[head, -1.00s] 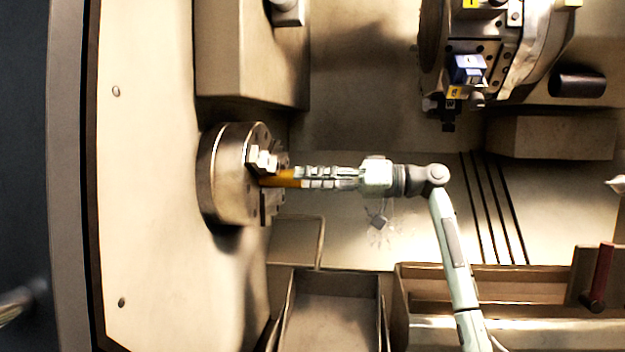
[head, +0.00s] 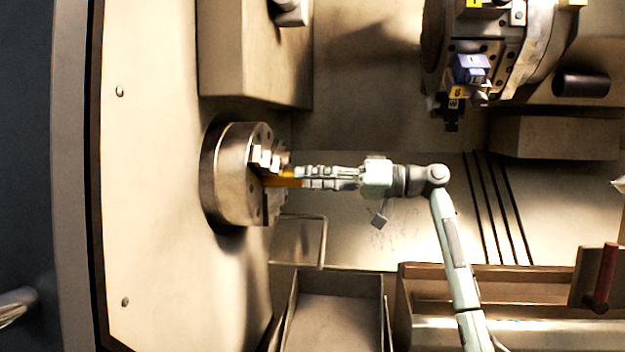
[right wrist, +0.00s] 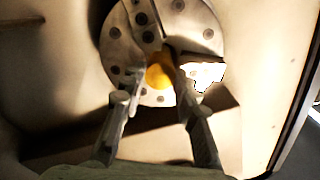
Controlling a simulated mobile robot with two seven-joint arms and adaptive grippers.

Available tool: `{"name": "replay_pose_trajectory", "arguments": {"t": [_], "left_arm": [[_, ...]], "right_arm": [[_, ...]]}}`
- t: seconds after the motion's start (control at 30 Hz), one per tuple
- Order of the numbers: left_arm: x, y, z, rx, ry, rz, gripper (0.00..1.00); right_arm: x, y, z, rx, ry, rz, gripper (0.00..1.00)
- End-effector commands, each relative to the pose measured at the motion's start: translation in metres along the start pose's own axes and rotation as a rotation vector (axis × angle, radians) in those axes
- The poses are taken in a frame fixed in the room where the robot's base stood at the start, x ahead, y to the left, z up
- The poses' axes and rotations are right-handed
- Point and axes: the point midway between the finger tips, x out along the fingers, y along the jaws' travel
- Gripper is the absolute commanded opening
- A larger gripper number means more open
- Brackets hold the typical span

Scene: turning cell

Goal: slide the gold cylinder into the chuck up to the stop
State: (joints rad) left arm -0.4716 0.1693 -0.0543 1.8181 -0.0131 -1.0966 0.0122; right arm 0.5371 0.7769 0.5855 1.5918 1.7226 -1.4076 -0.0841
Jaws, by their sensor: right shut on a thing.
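The gold cylinder (head: 286,182) lies level, its far end between the jaws of the chuck (head: 228,178) at the left. How deep it sits, and the stop, are hidden. My right gripper (head: 303,178) comes from the right and is shut on the cylinder's near part. In the right wrist view the gold cylinder (right wrist: 160,72) shows between the two fingers, in front of the round chuck face (right wrist: 118,48). My left gripper is not in view.
A tool turret (head: 490,60) hangs at the upper right. A block (head: 255,60) stands above the chuck. An open tray (head: 332,310) lies below, and a red handle (head: 604,275) stands at the lower right.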

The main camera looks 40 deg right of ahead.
Motion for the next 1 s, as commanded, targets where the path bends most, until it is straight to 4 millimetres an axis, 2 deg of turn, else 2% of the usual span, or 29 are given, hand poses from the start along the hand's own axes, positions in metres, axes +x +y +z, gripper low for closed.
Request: {"name": "replay_pose_trajectory", "arguments": {"t": [0.4, 0.43, 0.6, 1.0], "left_arm": [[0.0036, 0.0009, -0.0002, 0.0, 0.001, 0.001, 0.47], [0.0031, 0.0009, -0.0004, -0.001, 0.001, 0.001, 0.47], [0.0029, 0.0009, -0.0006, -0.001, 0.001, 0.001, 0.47], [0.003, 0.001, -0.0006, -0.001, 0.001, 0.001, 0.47]], "right_arm": [[0.0006, 0.0016, 0.0031, 0.0, -0.001, -0.001, 0.0], [0.0007, 0.0013, 0.0027, 0.0, -0.001, -0.001, 0.32], [0.0005, 0.0014, 0.0027, 0.0, -0.001, -0.001, 0.54], [0.0004, 0.002, 0.0032, 0.001, -0.002, 0.0, 0.59]]}}
